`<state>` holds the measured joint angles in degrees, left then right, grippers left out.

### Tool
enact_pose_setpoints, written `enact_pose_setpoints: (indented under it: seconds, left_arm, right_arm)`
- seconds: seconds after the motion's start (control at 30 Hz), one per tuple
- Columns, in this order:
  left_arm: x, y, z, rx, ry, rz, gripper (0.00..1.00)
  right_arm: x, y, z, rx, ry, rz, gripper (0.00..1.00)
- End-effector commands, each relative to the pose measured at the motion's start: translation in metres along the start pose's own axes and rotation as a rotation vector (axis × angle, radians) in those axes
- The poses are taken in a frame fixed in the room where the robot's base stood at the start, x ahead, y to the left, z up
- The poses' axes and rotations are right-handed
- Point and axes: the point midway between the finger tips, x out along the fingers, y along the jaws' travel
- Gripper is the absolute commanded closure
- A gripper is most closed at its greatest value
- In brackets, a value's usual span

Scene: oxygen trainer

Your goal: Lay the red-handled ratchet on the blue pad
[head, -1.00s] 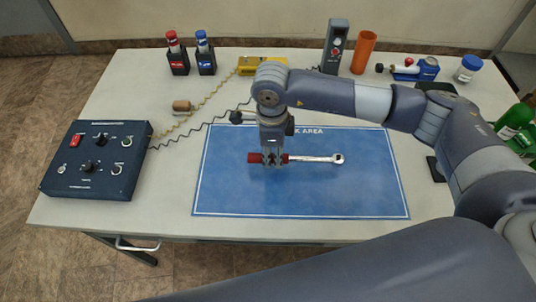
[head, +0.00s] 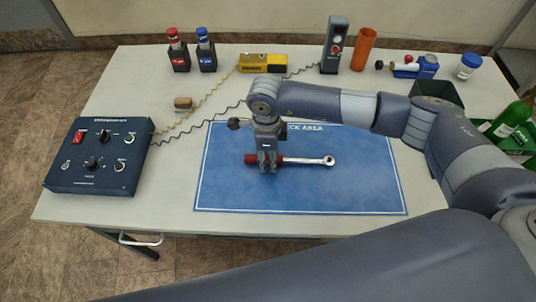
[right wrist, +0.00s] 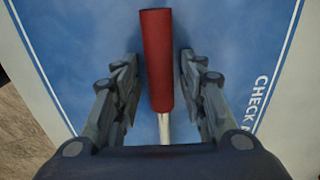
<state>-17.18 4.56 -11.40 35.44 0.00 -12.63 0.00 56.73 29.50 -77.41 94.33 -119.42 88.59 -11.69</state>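The ratchet has a red handle (head: 251,159) and a shiny metal shaft with a round head (head: 328,160). It lies across the blue pad (head: 300,192), handle to the left and head to the right. My right gripper (head: 267,166) is over the handle end, pointing down. In the right wrist view the red handle (right wrist: 157,60) lies between the two fingers of my right gripper (right wrist: 158,85), with a visible gap on each side. The gripper is open there. Part of the handle is hidden by the fingers in the head view. My left gripper is not in view.
A dark control box (head: 97,155) stands left of the pad, with coiled cables running behind. Red and blue items in holders (head: 178,55), a yellow device (head: 262,63), an orange cylinder (head: 363,48) and a green bottle (head: 510,120) line the back and right. The front of the pad is clear.

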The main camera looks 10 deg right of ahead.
Motion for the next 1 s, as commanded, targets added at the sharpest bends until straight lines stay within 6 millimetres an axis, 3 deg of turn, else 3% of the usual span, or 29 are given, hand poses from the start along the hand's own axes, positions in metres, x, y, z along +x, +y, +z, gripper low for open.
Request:
enact_pose_setpoints:
  seconds: [0.43,0.8,1.0]
  left_arm:
    - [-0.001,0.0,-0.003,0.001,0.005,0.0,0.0]
    - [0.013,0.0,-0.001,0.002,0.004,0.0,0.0]
    - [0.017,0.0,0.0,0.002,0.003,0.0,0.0]
  right_arm:
    - [-0.01,-0.001,0.001,0.0,-0.002,-0.003,0.58]
    - [-0.086,-0.002,0.0,0.0,-0.002,-0.004,0.58]
    - [-0.114,-0.001,0.0,0.001,-0.001,-0.002,0.58]
